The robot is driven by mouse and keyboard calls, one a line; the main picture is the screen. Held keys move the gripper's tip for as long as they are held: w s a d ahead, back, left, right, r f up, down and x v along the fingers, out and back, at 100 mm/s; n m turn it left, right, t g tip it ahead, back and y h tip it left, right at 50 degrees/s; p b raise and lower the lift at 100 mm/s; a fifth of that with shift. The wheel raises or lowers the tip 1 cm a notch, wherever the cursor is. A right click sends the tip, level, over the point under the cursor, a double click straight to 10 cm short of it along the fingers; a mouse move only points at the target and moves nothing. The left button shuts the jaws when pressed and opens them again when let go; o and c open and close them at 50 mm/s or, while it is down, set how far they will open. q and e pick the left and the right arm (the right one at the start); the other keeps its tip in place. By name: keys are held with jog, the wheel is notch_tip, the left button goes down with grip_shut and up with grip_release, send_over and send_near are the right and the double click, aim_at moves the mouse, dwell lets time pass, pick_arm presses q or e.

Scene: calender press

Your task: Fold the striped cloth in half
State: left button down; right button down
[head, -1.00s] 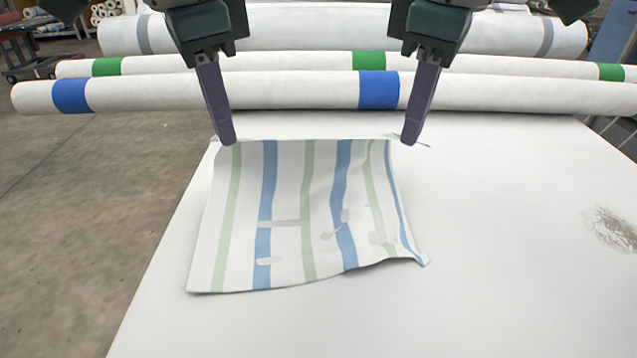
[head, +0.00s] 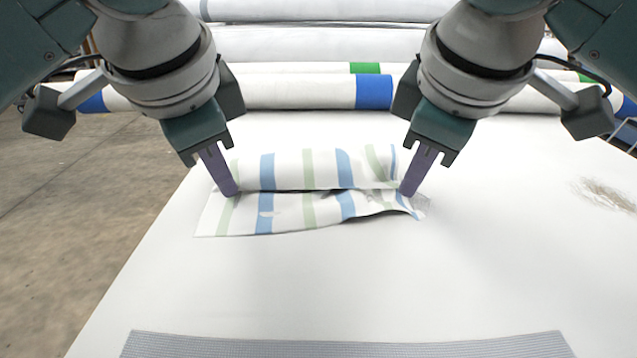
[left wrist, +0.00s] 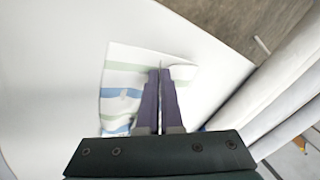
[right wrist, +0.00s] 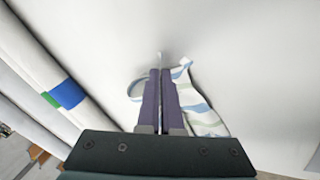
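The striped cloth (head: 290,212), white with blue and green stripes, lies on the white table. Its far part is lifted and curled over toward the near part, with a dark gap between the two layers. It also shows in the left wrist view (left wrist: 122,95) and the right wrist view (right wrist: 200,112). My left gripper (head: 232,192) is shut on the cloth at the left end of the curled edge. My right gripper (head: 406,192) is shut on the cloth at the right end of that edge. The fingers hide the pinched corners.
White rollers with blue and green bands (head: 373,92) lie across the back of the table. A grey ribbed strip (head: 345,346) lies at the near edge. A brownish worn patch (head: 606,194) is at the right. The table in front of the cloth is clear.

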pick_arm(q)
jog(key=c, duration=0.7)
grip_release()
jog(key=shift+w, duration=0.15)
pick_arm(e)
jog(key=c, duration=0.7)
grip_release()
jog(key=shift+w, duration=0.15)
pick_arm(q)
jog(key=v, duration=0.7)
jog(key=s+v, duration=0.1)
jog(key=v, duration=0.3)
jog(key=shift+f, duration=0.3)
pick_arm(e)
jog(key=v, duration=0.7)
jog(key=s+v, duration=0.1)
jog(key=v, duration=0.3)
jog(key=shift+f, duration=0.3)
pick_arm(q)
jog(key=shift+c, duration=0.4)
pick_arm(e)
jog(key=shift+c, duration=0.4)
